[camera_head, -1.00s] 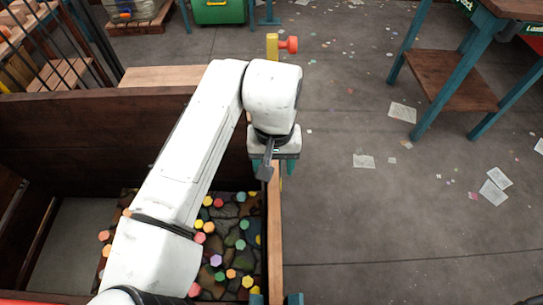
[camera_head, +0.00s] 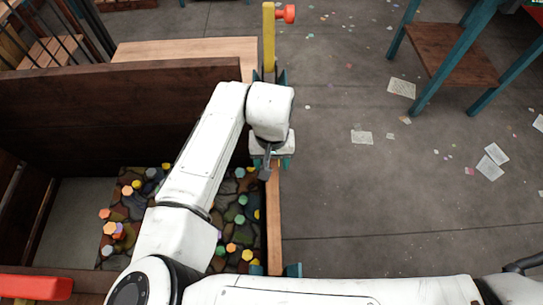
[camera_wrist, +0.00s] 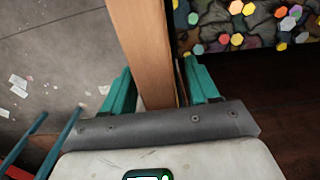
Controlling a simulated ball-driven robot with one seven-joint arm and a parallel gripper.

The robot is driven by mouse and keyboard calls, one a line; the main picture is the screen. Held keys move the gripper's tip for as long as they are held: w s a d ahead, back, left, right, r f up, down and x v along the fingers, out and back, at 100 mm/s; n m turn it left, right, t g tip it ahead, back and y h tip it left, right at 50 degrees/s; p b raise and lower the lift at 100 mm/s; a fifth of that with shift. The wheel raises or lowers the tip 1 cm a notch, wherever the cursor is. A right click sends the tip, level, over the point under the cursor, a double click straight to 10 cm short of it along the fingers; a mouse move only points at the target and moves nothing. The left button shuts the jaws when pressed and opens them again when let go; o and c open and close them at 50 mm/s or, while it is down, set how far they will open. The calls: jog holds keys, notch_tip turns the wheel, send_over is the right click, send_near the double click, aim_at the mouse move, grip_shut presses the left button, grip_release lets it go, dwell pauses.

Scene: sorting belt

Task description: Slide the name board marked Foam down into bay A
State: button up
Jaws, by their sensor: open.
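I see no lettering that reads Foam or A, so I cannot tell the name board or bay A in either view. My gripper (camera_head: 270,163) is over the wooden top edge (camera_head: 274,220) of the bin's right side in the head view. In the wrist view my gripper (camera_wrist: 160,85) is open. Its two teal fingers stand one on each side of a long wooden edge (camera_wrist: 146,50). I cannot tell whether either finger touches the wood. The wrist hides the part right below it.
The bin holds many coloured hexagonal pieces (camera_head: 240,218). A dark board (camera_head: 110,110) forms its far side. A yellow post (camera_head: 268,45) with a red knob (camera_head: 286,13) stands beyond my gripper. Open floor (camera_head: 370,210) with scattered papers lies to the right.

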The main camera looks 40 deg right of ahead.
grip_shut()
dwell(0.5)
jog(key=c, duration=0.6)
grip_release()
grip_shut()
jog(key=shift+r, duration=0.1)
dwell(0.4)
